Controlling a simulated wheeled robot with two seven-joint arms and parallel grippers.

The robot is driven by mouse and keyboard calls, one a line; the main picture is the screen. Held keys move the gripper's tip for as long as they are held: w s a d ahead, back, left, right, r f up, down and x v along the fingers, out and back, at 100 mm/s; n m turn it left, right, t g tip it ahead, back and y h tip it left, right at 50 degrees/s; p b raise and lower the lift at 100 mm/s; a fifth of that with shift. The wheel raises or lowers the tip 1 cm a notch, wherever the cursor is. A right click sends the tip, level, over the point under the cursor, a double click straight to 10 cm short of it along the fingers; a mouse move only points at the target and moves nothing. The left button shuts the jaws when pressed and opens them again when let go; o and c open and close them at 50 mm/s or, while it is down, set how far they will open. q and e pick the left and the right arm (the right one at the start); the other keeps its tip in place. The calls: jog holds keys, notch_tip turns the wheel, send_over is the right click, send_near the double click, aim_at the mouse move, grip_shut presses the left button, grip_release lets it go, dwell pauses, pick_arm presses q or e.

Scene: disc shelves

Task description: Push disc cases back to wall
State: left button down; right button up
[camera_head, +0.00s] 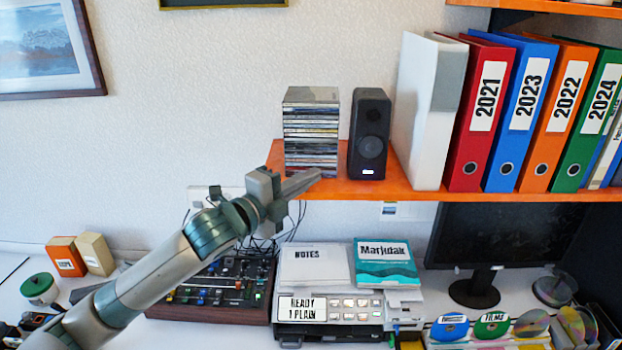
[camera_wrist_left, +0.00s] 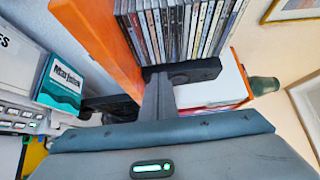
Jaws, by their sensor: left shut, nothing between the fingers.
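A tall stack of disc cases (camera_head: 311,125) stands on the left end of the orange shelf (camera_head: 345,189), against the wall side. In the left wrist view the disc cases (camera_wrist_left: 185,25) show their spines along the top edge, beside the orange shelf (camera_wrist_left: 97,38). My left gripper (camera_head: 317,175) is shut and empty, its fingers pointing right at the bottom of the stack near the shelf's front edge. The closed fingers show in the left wrist view (camera_wrist_left: 158,90), just below the spines. I cannot tell whether they touch the cases. My right gripper is not in view.
A black speaker (camera_head: 369,135) stands just right of the stack, then a white binder (camera_head: 420,110) and several coloured binders (camera_head: 522,115). Below the shelf are a mixer (camera_head: 225,288), a printer (camera_head: 335,308) and a monitor (camera_head: 500,238).

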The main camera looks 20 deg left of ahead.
pick_arm(q)
jog(key=b+v, duration=0.4)
jog(key=v, duration=0.5)
jog(key=shift+a+f, duration=0.1)
